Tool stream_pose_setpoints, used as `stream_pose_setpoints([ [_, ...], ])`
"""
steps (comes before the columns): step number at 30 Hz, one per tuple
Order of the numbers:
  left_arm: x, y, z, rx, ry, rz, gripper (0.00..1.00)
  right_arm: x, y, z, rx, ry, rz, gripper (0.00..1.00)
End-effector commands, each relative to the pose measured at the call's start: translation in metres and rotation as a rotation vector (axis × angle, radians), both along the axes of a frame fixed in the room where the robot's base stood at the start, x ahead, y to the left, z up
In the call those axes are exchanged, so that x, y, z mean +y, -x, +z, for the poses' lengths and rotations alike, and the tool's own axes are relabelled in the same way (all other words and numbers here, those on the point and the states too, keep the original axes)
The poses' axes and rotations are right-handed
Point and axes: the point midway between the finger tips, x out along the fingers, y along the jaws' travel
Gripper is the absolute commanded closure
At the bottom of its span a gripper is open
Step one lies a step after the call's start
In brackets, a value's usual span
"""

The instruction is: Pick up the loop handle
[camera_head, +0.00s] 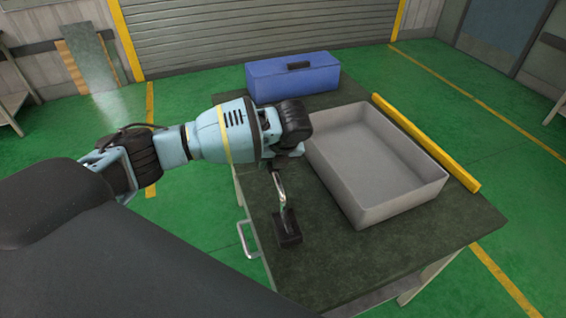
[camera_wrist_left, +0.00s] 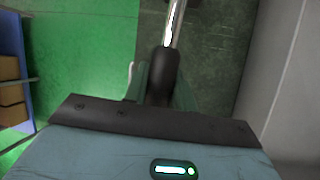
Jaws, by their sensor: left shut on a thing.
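My left gripper (camera_head: 277,168) reaches in from the left over the dark table and points down. The fingers hide the top of the piece. My right gripper is not in view.
A grey open tray (camera_head: 372,160) stands empty right of the gripper. A blue toolbox (camera_head: 293,80) sits at the table's back. A yellow bar (camera_head: 428,143) runs along the right side. A pale U-shaped bracket (camera_head: 245,240) shows at the table's left edge. The front tabletop (camera_head: 390,255) is clear.

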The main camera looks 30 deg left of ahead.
Motion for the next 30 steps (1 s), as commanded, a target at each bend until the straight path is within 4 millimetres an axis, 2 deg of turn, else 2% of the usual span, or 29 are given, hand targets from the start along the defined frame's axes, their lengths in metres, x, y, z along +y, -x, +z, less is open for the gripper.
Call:
stream_pose_setpoints([
  [1,0.011,0.007,0.006,-0.007,-0.002,0.003,1.0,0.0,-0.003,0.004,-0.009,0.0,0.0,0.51],
  [6,0.04,0.035,0.008,-0.004,-0.002,0.003,1.0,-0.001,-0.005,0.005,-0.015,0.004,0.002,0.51],
  [15,0.076,0.068,0.012,-0.003,-0.002,0.002,1.0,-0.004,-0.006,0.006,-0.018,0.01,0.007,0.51],
  [22,0.085,0.077,0.013,-0.004,0.0,0.0,1.0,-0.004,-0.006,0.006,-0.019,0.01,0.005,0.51],
  [30,0.085,0.078,0.013,-0.004,0.0,0.012,1.0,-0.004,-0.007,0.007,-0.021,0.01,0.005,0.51],
])
